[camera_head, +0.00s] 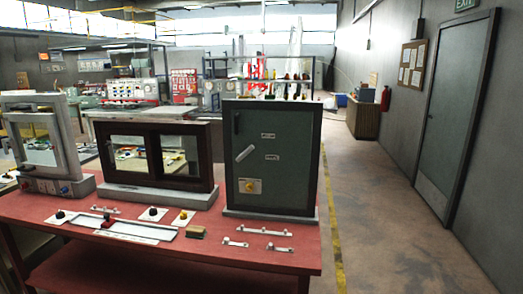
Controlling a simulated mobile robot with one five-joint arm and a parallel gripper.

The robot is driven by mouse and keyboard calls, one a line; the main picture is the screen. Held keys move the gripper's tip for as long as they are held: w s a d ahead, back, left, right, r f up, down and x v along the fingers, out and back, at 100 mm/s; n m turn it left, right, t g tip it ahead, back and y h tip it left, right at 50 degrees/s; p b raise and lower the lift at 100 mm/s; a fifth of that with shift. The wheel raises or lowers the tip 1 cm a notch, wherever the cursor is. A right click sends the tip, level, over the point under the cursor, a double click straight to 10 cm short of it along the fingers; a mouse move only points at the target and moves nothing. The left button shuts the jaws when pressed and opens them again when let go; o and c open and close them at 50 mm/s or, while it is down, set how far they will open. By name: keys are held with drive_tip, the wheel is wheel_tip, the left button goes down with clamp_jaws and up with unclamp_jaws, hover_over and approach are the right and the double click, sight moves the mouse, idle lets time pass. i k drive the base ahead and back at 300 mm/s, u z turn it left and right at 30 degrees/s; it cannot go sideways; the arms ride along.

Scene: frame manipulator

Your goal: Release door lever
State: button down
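A dark grey-green cabinet (285,165) stands upright on the right end of the red table, and its door looks closed. A pale, tilted lever (245,153) sits on the left half of the door. A small dark handle (236,123) is near the door's upper left edge. A yellow knob on a pale plate (250,186) is low on the door. My gripper is not in view.
The red table (200,255) also holds a brown-framed window (155,186), a white frame (22,116), and small knobs, rails and handles along its front. A concrete aisle (385,220) is clear on the right, beside a grey wall door (458,110).

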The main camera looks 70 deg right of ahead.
sight(250, 148)
drive_tip(key=z, duration=0.35)
drive_tip(key=i, duration=1)
drive_tip(key=u, duration=0.05)
